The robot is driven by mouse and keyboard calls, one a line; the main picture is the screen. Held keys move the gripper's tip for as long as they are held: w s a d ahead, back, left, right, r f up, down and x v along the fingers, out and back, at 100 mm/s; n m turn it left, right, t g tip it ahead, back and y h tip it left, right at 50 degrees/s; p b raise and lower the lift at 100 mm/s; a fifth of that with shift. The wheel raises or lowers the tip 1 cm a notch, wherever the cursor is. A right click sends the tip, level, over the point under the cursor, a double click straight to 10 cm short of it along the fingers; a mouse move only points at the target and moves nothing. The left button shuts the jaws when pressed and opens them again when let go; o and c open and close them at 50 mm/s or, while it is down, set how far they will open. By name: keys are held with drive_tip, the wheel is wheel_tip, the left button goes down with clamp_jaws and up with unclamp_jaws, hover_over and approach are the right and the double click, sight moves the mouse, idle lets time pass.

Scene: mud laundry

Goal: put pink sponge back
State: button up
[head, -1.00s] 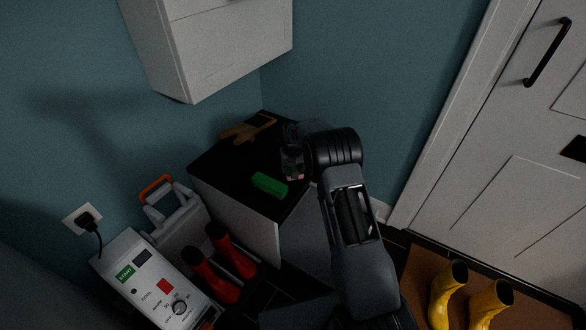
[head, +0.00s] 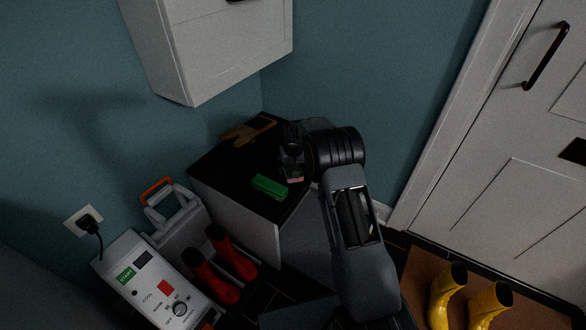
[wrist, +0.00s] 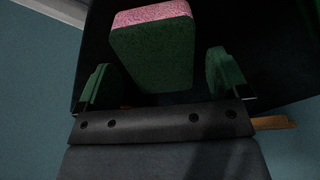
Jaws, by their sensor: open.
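The pink sponge (wrist: 152,45) has a pink layer and a dark green layer. In the wrist view it sits between the two fingers of my gripper (wrist: 160,78), with a gap on either side. My gripper is open around it. In the head view, my gripper (head: 291,163) is over the right part of the black cabinet top (head: 225,170). Only a small pinkish bit of the sponge (head: 295,180) shows there, below the fingers. I cannot tell whether the sponge rests on the top.
A white wall cabinet (head: 215,50) hangs above left. Red boots (head: 222,265) and a grey carrier (head: 175,215) stand on the left.

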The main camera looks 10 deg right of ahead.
drive_tip(key=s+r+p, duration=0.1)
drive_tip(key=s+r, duration=0.3)
drive_tip(key=r, duration=0.5)
drive_tip(key=s+r+p, duration=0.2)
drive_tip(key=s+r, duration=0.1)
drive_tip(key=r, duration=0.5)
drive_tip(key=s+r, duration=0.2)
drive_tip(key=s, duration=1.1)
drive_tip(key=s+r+t, duration=0.1)
drive_tip(key=s+r, duration=0.1)
drive_tip(key=s, duration=1.2)
drive_tip(key=shift+r, duration=0.3)
drive_tip(key=shift+s, duration=0.1)
